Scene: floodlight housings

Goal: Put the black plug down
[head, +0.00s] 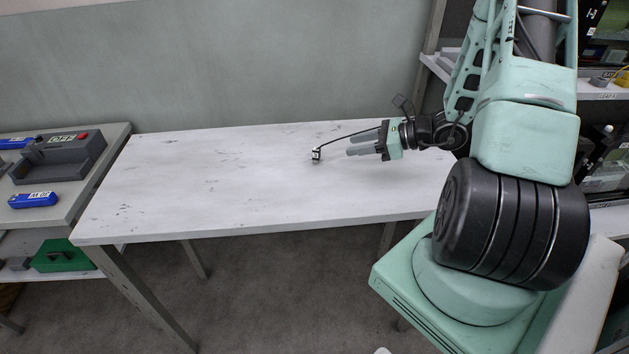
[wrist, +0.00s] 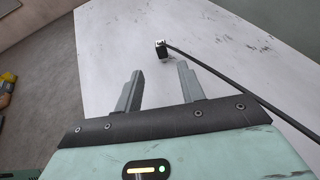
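The black plug (head: 316,156), a small dark block with a pale face, is at the middle of the white table (head: 220,180). In the wrist view the plug (wrist: 161,50) shows beyond my fingertips, apart from them. Its thin black cable (head: 345,136) runs right, past my gripper towards my arm; in the wrist view the cable (wrist: 225,80) passes behind the right finger. My gripper (head: 348,147) points left above the table, to the right of the plug. Its two grey fingers (wrist: 160,76) are apart with nothing between them.
At the left, a side bench (head: 100,140) carries a grey switch box (head: 60,157) marked OFF and a blue block (head: 33,200). A green box (head: 62,256) is on the shelf below. Shelves (head: 605,93) stand at the right. Most of the white table is clear.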

